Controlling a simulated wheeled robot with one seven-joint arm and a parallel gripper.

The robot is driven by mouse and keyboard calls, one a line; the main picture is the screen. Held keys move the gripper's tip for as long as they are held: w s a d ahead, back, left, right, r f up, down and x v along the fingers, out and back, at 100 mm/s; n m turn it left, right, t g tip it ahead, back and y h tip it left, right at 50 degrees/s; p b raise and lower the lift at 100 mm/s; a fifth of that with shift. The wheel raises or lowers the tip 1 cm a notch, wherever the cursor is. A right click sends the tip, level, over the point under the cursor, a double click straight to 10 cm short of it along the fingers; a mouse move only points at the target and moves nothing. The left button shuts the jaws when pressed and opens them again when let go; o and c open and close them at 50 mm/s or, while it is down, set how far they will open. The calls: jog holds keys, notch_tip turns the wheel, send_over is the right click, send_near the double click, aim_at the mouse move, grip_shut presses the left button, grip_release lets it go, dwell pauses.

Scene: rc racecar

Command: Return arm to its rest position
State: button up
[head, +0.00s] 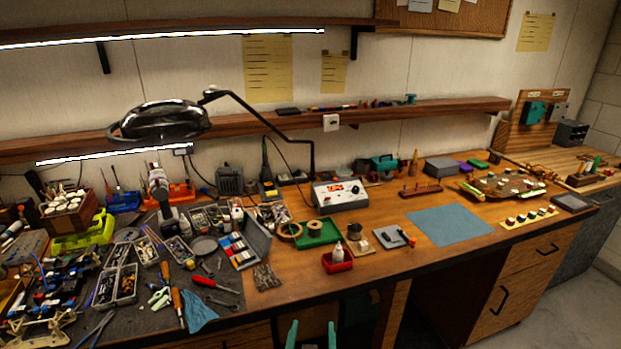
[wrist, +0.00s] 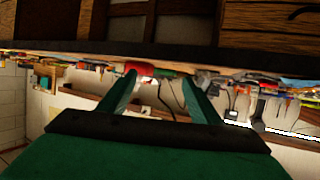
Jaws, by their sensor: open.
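My gripper (head: 312,336) shows at the bottom edge of the head view, with only its two green fingertips in the frame. The fingers are apart with nothing between them. They are in front of the workbench (head: 395,269), below its front edge. In the wrist view my gripper (wrist: 160,82) has both green fingers spread and empty, and the bench appears upside down with its front edge across the upper part. The rest of my arm is out of the head view.
The bench top is crowded at left with tools and trays. A red bin (head: 337,262) stands near the front edge, and a blue mat (head: 448,225) lies to its right. Wooden drawers (head: 527,281) are below at right. Grey floor (head: 570,315) at far right looks clear.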

jog(key=s+f, duration=0.8)
jog(key=s, duration=0.1)
jog(key=s+t+y, duration=0.1)
jog(key=s, duration=2.7)
jog(key=shift+a+f+n+t, duration=0.2)
jog(key=shift+f+n+t, duration=0.2)
